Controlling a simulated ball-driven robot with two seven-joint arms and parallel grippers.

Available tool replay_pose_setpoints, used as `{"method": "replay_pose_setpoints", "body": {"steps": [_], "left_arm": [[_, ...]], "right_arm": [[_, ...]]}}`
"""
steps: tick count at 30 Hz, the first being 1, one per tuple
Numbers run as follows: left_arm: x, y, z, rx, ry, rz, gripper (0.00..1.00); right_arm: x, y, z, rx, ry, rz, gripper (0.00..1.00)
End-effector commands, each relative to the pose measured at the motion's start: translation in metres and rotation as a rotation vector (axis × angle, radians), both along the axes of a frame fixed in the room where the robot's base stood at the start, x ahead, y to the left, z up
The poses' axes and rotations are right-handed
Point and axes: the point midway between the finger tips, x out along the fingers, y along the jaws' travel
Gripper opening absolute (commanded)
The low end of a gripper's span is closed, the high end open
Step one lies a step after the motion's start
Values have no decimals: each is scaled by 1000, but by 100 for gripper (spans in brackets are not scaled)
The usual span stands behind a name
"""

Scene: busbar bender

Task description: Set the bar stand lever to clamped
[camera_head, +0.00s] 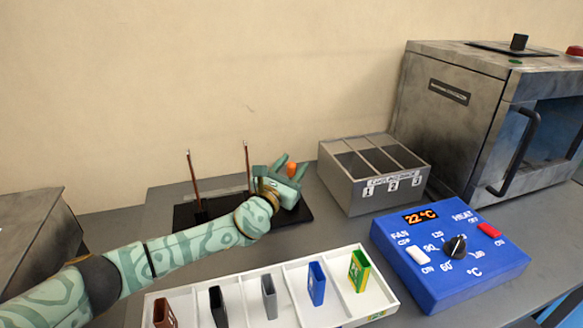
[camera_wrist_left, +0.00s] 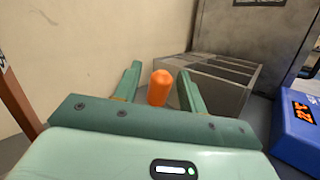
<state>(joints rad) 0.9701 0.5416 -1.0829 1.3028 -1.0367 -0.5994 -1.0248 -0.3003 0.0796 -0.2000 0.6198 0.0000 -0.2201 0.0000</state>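The bar stand has a black base (camera_head: 308,212) with two thin copper-coloured upright bars, a left one (camera_head: 193,180) and a right one (camera_head: 247,163). An orange lever knob (camera_head: 291,170) shows at the stand's right end. My left gripper (camera_head: 289,172) is over that end, with its fingers around the knob. In the left wrist view the knob (camera_wrist_left: 160,87) stands between the two spread fingers, with a gap visible on each side. The lever's lower part is hidden by the gripper. My right gripper is in neither view.
A grey slotted box (camera_head: 345,192) labelled 1, 2, 3 stands right of the stand. A blue control box (camera_head: 400,262) reads 22 °C. A white tray (camera_head: 242,318) with coloured pieces lies in front. A metal oven (camera_head: 455,110) stands at the right.

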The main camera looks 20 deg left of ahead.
Motion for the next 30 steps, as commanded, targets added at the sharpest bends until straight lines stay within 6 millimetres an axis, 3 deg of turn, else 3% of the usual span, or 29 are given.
{"method": "replay_pose_setpoints", "body": {"steps": [4,15,24,25,29,30], "left_arm": [[-9,2,0,-1,0,-1,41],[-66,14,-11,0,1,-1,41],[-72,16,-13,0,0,0,41],[-72,16,-13,0,0,0,38],[-70,16,-5,0,-10,1,2],[-69,16,3,2,-20,2,0]], "right_arm": [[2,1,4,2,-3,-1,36],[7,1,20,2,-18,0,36],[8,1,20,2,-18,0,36],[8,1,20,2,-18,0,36],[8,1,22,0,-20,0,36],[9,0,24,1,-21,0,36]]}}
